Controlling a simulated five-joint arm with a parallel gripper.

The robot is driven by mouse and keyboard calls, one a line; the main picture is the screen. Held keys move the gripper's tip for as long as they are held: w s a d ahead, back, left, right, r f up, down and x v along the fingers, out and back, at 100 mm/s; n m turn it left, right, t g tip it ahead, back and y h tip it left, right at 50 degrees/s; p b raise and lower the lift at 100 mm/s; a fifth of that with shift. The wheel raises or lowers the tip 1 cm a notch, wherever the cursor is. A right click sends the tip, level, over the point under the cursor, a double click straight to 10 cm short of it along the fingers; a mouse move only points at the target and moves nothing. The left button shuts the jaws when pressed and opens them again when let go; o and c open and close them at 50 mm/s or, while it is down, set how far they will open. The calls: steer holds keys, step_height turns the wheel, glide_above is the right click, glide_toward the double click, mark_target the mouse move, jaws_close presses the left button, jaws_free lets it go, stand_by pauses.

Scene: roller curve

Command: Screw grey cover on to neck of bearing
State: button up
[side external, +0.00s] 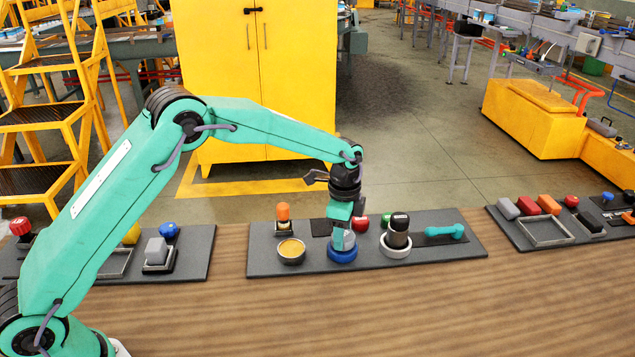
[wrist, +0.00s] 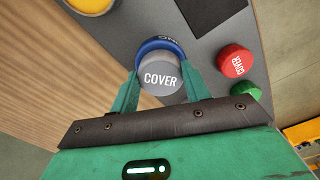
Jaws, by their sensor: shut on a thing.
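The grey cover (wrist: 162,75), marked "COVER", is between the two green fingers of my gripper (wrist: 160,88) in the wrist view. My gripper (side external: 342,228) is shut on it and points down in the side view, where the grey cover (side external: 346,241) shows partly behind the fingers. Directly below is a blue round part (side external: 342,256) on the dark mat, probably the bearing. Its blue rim (wrist: 160,44) shows past the cover in the wrist view. The neck is hidden under the cover. I cannot tell whether the cover touches it or is threaded.
A bowl with yellow contents (side external: 291,251) stands left on the dark mat (side external: 440,256). A black-topped white-based part (side external: 397,241) stands right, beside a teal dumbbell-shaped piece (side external: 444,233). A red cover (wrist: 235,61) and green cap (wrist: 245,91) are close by. The wooden table front is clear.

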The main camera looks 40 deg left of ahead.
steer(key=shift+s+d+m, duration=0.2)
steer(key=shift+m, duration=0.4)
steer(key=shift+m, duration=0.3)
steer(key=m, duration=0.4)
steer(key=shift+m, duration=1.4)
steer(key=m, duration=0.7)
steer(key=shift+a, duration=0.1)
steer(key=shift+m, duration=0.4)
